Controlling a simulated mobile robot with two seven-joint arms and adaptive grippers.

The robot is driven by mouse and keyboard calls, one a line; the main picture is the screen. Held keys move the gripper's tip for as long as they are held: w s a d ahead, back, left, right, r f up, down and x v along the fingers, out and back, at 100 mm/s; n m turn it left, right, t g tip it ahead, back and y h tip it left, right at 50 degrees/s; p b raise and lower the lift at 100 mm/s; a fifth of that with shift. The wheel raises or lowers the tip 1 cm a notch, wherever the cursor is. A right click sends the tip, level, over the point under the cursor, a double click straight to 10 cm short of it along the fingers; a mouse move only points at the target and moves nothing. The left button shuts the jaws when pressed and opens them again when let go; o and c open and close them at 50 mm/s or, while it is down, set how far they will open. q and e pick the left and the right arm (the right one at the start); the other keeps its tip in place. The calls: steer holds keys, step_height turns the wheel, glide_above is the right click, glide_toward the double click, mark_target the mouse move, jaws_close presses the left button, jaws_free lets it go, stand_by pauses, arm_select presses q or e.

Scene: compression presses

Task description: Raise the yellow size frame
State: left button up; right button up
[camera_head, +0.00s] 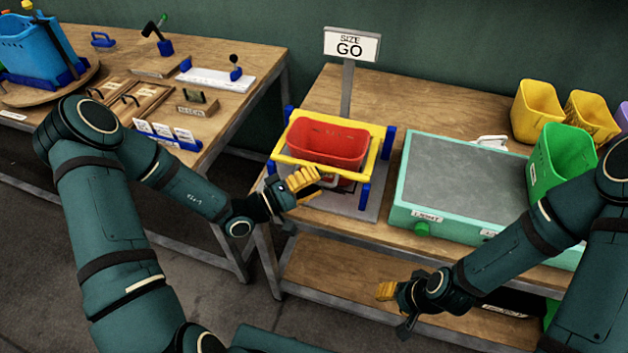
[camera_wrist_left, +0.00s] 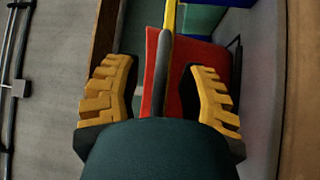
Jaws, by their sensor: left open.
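The yellow size frame (camera_head: 376,153) is a rectangular frame around a red bin (camera_head: 330,141), held between blue posts on a grey base. A "SIZE GO" sign (camera_head: 351,45) stands behind it. My left gripper (camera_head: 304,183) is open at the frame's front side, close to its front bar. In the left wrist view its fingers (camera_wrist_left: 163,88) are apart on either side of a grey bar (camera_wrist_left: 163,60), with yellow showing at its far end and the red bin (camera_wrist_left: 201,55) beyond. Contact cannot be told. My right gripper (camera_head: 393,304) is low in front of the bench, away from the frame.
A green-edged box with a grey top (camera_head: 468,170) stands right of the frame. A green bin (camera_head: 560,158) and yellow bins (camera_head: 538,110) stand further right. A second table (camera_head: 90,58) at left holds a blue bin (camera_head: 33,48) and small fixtures. A gap separates the tables.

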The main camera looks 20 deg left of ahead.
arm_select(q)
jaws_close()
steer(key=shift+r, duration=0.1)
